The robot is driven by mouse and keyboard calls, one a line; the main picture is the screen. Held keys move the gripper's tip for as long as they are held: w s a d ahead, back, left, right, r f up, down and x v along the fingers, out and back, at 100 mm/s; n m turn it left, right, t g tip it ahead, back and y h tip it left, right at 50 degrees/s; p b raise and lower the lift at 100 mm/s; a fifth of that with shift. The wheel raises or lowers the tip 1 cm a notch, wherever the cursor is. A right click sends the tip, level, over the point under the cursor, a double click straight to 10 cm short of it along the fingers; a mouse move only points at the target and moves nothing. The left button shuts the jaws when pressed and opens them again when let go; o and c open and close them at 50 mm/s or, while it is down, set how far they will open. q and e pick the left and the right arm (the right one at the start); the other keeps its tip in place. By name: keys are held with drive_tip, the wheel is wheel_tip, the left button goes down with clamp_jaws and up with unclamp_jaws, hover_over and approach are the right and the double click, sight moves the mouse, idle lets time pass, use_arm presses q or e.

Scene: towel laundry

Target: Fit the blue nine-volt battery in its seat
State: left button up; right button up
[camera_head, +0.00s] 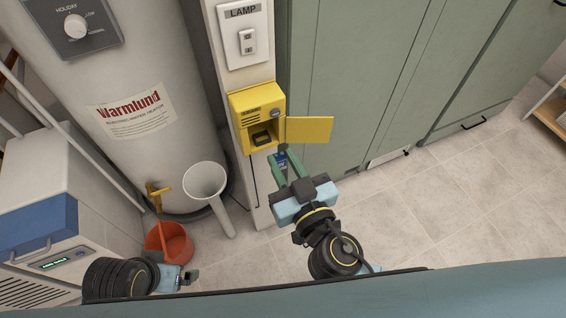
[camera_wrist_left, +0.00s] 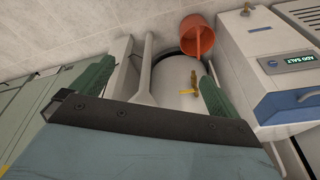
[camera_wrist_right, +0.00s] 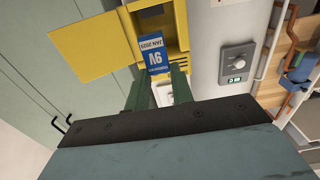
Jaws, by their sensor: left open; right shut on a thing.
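The blue nine-volt battery (camera_wrist_right: 153,56) is held between the fingers of my right gripper (camera_wrist_right: 158,88), label up to the camera. In the head view the battery (camera_head: 281,161) is small and partly covered by the fingers of my right gripper (camera_head: 282,158). The yellow alarm box (camera_head: 257,101) hangs on a wall post, its door (camera_head: 309,130) swung open to the right. The dark battery seat (camera_head: 262,139) shows inside its lower opening. The battery is just outside, below and right of the seat. My left gripper (camera_wrist_left: 152,88) is open and empty, low at the left.
A white lamp switch (camera_head: 247,42) is above the box. A water heater (camera_head: 125,100) stands left, with a white funnel-like pipe (camera_head: 205,180) and a red bucket (camera_head: 170,246) near the floor. Green cabinets (camera_head: 370,70) stand right. The floor at right is clear.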

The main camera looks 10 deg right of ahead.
drive_tip(key=shift+w+a, duration=0.2)
drive_tip(key=shift+w, duration=0.15)
use_arm(q)
wheel_tip(320, 180, down, 6)
drive_tip(key=a+p, duration=0.2)
drive_tip(key=shift+a+f+p, duration=0.15)
drive_tip(key=shift+a+p, duration=0.1)
drive_tip(key=shift+p, duration=0.15)
use_arm(e)
drive_tip(key=x, duration=0.9)
use_arm(q)
drive_tip(key=shift+s+f, duration=0.1)
drive_tip(key=shift+f, duration=0.1)
drive_tip(key=shift+a, duration=0.1)
drive_tip(key=shift+f+b, duration=1.1)
drive_tip(key=shift+b, duration=0.25)
use_arm(e)
drive_tip(key=shift+f, duration=0.95)
drive_tip(key=o, duration=1.1)
drive_tip(key=shift+c, duration=0.2)
